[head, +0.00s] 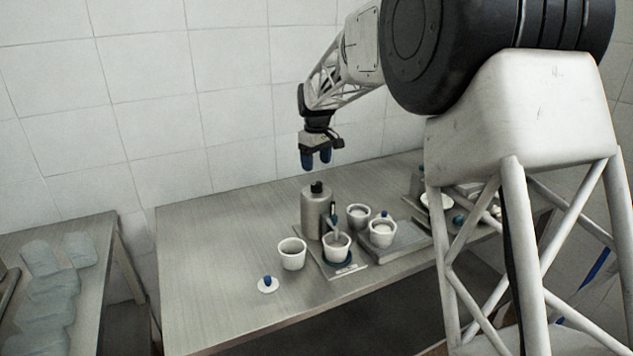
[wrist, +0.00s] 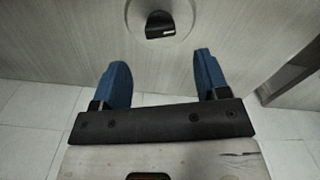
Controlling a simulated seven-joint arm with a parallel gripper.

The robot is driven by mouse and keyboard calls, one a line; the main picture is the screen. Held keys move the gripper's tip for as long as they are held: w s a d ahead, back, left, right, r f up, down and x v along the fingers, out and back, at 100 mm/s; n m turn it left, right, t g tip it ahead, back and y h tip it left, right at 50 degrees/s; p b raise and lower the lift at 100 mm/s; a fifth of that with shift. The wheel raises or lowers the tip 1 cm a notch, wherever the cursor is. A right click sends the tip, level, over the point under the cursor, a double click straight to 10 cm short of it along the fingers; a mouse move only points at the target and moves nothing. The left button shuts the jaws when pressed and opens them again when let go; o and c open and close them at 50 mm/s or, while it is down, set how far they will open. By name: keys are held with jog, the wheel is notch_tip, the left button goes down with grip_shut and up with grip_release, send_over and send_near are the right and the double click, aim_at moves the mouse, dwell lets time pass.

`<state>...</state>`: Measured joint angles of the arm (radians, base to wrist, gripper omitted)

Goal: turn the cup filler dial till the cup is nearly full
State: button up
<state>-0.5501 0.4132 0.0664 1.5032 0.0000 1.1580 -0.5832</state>
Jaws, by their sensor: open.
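The cup filler (head: 314,212) is a grey metal cylinder on the table, with a black dial (head: 316,187) on its top. The dial also shows in the wrist view (wrist: 160,25), ahead of my fingers and near the top edge. A white cup (head: 336,249) stands on a blue ring under the filler's spout; its fill level is too small to tell. My gripper (head: 317,160) hangs above the filler, pointing down, apart from the dial. Its two blue fingers (wrist: 162,80) are spread with nothing between them.
An empty-looking white cup (head: 292,255) and a white lid with a blue knob (head: 268,285) stand left of the filler. The table's left part (head: 210,240) is clear. Another table with clear wrapped items is at far left.

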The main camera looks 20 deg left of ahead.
aim_at(317, 183)
jog(key=shift+f, duration=3.5)
jog(key=c, duration=0.9)
jog(key=shift+m, duration=0.5)
jog(key=m, duration=0.2)
jog(key=shift+m, duration=0.3)
jog(key=m, duration=0.4)
jog(key=shift+m, duration=0.3)
jog(key=m, duration=0.3)
jog(key=shift+r+m, duration=0.1)
jog(key=shift+m, duration=0.2)
jog(key=m, duration=0.4)
